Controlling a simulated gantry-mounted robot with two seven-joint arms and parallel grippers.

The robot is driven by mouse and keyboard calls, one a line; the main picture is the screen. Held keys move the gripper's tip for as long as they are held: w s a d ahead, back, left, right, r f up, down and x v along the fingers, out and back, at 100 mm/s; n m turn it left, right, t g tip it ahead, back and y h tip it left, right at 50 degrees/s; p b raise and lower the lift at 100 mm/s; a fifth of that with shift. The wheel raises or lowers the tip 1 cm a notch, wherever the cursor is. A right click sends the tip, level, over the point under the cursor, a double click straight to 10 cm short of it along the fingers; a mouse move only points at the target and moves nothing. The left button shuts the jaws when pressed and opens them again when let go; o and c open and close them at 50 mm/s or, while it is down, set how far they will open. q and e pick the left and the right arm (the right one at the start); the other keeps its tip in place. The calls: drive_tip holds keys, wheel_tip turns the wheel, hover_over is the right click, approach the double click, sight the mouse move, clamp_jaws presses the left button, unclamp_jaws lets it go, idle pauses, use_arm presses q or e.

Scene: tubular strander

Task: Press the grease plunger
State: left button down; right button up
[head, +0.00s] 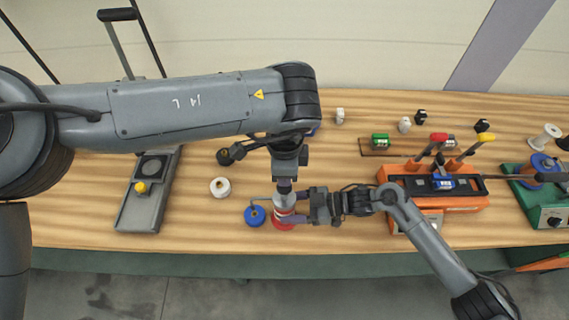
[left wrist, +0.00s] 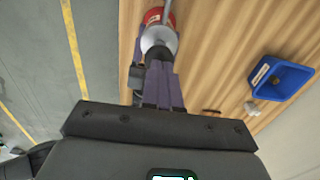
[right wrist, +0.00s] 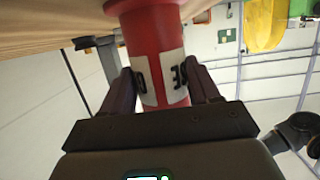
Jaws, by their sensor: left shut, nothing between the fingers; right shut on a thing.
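A red grease can (head: 283,222) with a white label and a grey top (head: 284,200) stands near the table's front edge. My right gripper (head: 301,213) comes in from the right and is shut around the can's body. In the right wrist view the fingers press on both sides of the red can (right wrist: 155,45) at its black-marked label. My left gripper (head: 285,186) points down right above the grey top, shut and empty. In the left wrist view its closed fingertips (left wrist: 158,68) are at the grey top (left wrist: 160,40); whether they touch cannot be told.
A blue round piece (head: 254,216) sits close left of the can, and a white ring (head: 220,187) lies farther left. A grey tray with a yellow knob (head: 141,188) is at the left. An orange fixture (head: 460,200) stands at the right. A blue bin (left wrist: 282,80) shows in the left wrist view.

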use_arm(q)
drive_tip(key=shift+f, duration=0.45)
drive_tip(key=shift+f, duration=1.55)
drive_tip(key=shift+a, duration=0.1)
wheel_tip(320, 180, up, 14)
drive_tip(key=shift+r, duration=0.25)
use_arm(e)
drive_tip(key=o, duration=1.2)
